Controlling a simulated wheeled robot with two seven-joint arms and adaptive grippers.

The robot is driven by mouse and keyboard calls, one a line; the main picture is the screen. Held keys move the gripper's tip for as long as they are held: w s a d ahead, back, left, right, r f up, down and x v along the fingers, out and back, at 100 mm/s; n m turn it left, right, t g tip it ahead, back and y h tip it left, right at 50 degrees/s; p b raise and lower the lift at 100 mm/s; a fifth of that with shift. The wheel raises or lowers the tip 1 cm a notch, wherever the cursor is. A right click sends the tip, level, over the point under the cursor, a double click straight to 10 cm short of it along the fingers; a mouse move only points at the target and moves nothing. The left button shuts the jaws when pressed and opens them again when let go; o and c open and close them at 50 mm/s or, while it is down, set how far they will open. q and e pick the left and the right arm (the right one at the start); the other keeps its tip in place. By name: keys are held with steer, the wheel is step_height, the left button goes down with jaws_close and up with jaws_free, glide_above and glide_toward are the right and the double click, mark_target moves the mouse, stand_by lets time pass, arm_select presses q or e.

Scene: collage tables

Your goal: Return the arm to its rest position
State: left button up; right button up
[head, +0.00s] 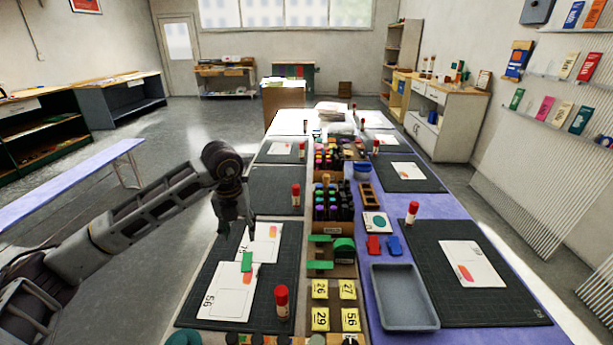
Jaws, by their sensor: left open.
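My left arm comes in from the left and reaches over the near left part of the long table. My left gripper (234,222) points down above the dark cutting mat (195,270), close to the far end of a white card (263,236). It is open and I see nothing held in it. A second white card (222,304) with printed marks lies nearer, and a small green piece (247,262) sits where the two cards meet. My right gripper is not in view.
A red glue stick (282,302) stands right of the cards. Yellow number cards (320,289), a green item (344,249) and a grey tray (403,297) fill the table's middle. Bottle racks (333,202) stand farther back. A blue bench (68,181) is at left, with open floor between.

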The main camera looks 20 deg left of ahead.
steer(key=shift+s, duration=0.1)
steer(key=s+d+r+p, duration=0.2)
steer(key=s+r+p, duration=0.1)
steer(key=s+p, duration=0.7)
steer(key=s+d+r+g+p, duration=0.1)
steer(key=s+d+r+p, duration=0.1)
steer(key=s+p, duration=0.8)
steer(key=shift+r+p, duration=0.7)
steer(key=shift+p, duration=0.35)
